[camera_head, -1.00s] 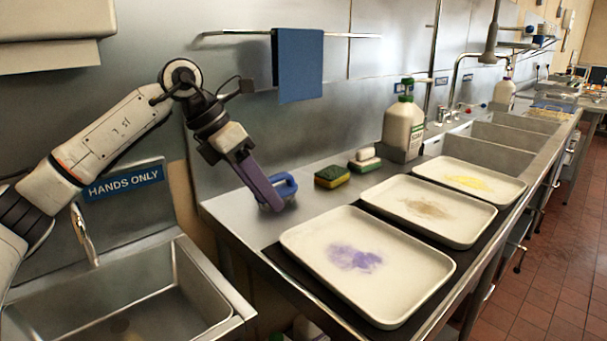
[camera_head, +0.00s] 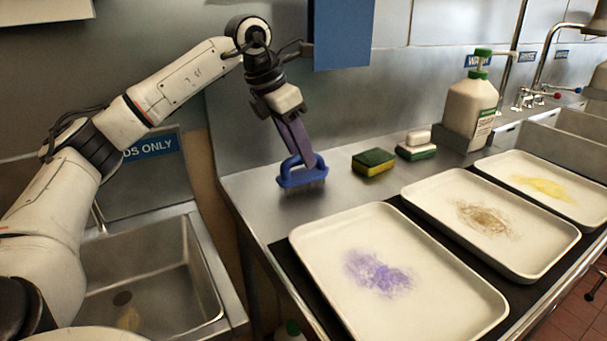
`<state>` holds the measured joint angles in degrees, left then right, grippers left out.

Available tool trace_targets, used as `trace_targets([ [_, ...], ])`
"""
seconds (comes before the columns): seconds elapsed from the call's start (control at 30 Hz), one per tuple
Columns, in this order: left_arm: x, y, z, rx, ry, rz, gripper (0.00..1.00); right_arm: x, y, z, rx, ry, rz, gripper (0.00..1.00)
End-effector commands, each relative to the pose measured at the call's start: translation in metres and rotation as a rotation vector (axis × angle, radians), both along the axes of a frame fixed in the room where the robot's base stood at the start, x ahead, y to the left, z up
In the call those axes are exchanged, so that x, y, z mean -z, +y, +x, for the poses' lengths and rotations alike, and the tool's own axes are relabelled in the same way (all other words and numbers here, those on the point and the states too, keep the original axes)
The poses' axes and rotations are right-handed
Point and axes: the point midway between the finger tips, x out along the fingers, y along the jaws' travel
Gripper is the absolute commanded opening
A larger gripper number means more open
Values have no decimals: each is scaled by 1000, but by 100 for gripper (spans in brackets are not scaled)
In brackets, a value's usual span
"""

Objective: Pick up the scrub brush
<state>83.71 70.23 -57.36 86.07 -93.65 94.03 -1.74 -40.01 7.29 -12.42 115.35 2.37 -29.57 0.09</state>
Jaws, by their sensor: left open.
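The blue scrub brush (camera_head: 309,180) stands bristles down on the steel counter at its left end, its looped handle upward. My left gripper (camera_head: 293,150) reaches down from above with its long purple-grey fingers at the brush's handle. The fingers overlap the handle in the picture and partly hide it. The gripper is open; whether a finger touches the handle cannot be told. My right gripper is not in view.
A yellow-green sponge (camera_head: 373,162) and a stacked pair of pads (camera_head: 416,151) lie right of the brush. The near tray (camera_head: 330,307) with a purple stain is in front. A white jug (camera_head: 470,108) stands at the back. A sink (camera_head: 150,265) is at left.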

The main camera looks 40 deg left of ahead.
Motion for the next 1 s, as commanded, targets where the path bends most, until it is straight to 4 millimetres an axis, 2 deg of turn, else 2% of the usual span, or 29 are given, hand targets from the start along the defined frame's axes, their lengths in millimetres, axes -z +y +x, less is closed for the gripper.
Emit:
trace_targets([
  [0.1,17,-4,8,-1,1,-1,42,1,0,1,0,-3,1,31],
  [0.2,24,-5,11,-1,0,-1,42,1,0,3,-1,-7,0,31],
  [0.47,25,-5,12,0,-1,-1,42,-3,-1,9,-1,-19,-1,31],
  [0.7,25,-5,12,0,-1,0,2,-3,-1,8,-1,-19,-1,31],
  [1.0,21,-5,12,0,-4,-1,0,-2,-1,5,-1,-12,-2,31],
])
